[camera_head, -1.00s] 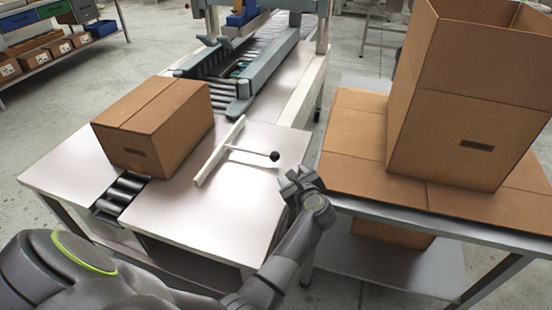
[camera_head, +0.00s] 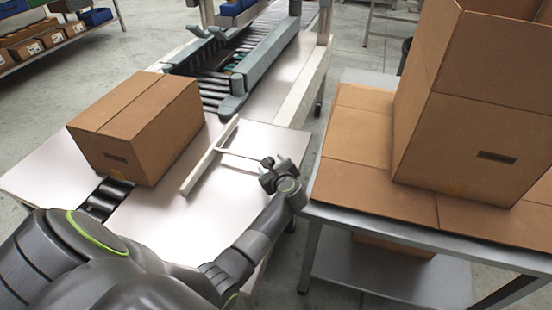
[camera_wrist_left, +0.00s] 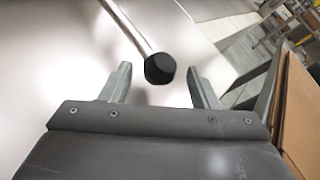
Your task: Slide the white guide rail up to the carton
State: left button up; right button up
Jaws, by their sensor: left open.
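The white guide rail (camera_head: 211,155) lies on the bench top, to the right of the closed brown carton (camera_head: 135,128), with a gap between them. A thin rod (camera_head: 240,158) runs from the rail to a black knob (camera_head: 267,162). My left gripper (camera_head: 272,166) is at the knob end of the rod. In the left wrist view, its open fingers (camera_wrist_left: 158,82) stand either side of the knob (camera_wrist_left: 160,68), with clear space on both sides. The knob sits near the fingertips; I cannot tell its exact depth between them. My right gripper is not in view.
A roller conveyor (camera_head: 215,85) with grey side guides runs away behind the carton. On the right, a metal table (camera_head: 420,235) bears flat cardboard and a tall open box (camera_head: 470,110). A gap separates the bench and this table. The bench top around the rail is clear.

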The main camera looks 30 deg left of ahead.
pick_arm(q)
jog(key=shift+w+a+f, duration=0.2)
jog(key=shift+w+a, duration=0.15)
jog(key=shift+a, duration=0.15)
